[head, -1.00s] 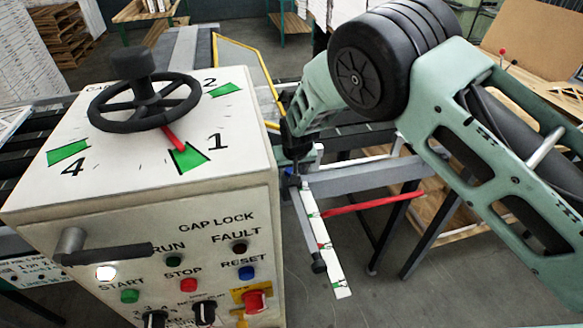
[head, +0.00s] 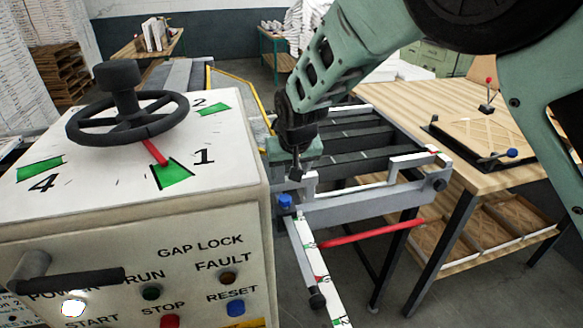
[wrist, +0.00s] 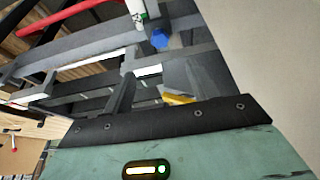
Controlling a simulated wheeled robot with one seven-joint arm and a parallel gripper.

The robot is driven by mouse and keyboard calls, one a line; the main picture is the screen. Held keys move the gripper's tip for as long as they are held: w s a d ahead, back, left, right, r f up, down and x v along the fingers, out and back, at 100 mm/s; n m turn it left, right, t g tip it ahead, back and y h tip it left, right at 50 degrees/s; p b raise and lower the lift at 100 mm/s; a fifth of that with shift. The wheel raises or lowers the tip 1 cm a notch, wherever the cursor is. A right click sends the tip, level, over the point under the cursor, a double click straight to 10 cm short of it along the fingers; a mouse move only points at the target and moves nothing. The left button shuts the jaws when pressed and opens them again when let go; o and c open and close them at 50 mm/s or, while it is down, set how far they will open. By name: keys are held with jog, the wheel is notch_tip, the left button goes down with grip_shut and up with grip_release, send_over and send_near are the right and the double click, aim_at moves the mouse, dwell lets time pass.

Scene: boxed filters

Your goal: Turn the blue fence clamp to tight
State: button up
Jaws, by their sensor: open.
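The blue fence clamp (head: 286,201) is a small blue knob at the near left end of the grey fence rail, close to the cabinet's right side. In the wrist view it shows as a blue cap (wrist: 159,38) near the top, beyond the fingers. My gripper (head: 297,176) points down just above and slightly right of the clamp in the head view. The wrist view shows its two dark fingers (wrist: 152,85) apart with nothing between them. I see no contact with the clamp. The clamp's turn position cannot be read.
The cabinet (head: 120,255) with its black handwheel (head: 128,118) stands close on the left. A red bar (head: 372,233) and a white marked scale (head: 318,268) lie below the fence rail (head: 365,203). A wooden table (head: 440,110) with a clamped box is on the right.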

jog(key=shift+b+v, duration=0.3)
jog(key=shift+v, duration=1.5)
jog(key=s+d+f+n+g+b, duration=0.1)
jog(key=s+d, duration=0.4)
jog(key=s, duration=0.6)
jog(key=s+d+f+n+g+b, duration=0.1)
jog(key=s+d, duration=0.4)
jog(key=s, duration=0.6)
jog(key=s+d+f+n+g+b, duration=0.1)
jog(key=s+d, duration=0.4)
jog(key=s, duration=0.6)
jog(key=n+g+b, duration=0.1)
jog(key=b, duration=0.1)
jog(key=shift+n+h+b, duration=0.3)
jog(key=shift+n+b, duration=0.05)
jog(key=shift+n, duration=0.05)
jog(key=shift+s+f, duration=0.1)
jog(key=shift+s, duration=0.05)
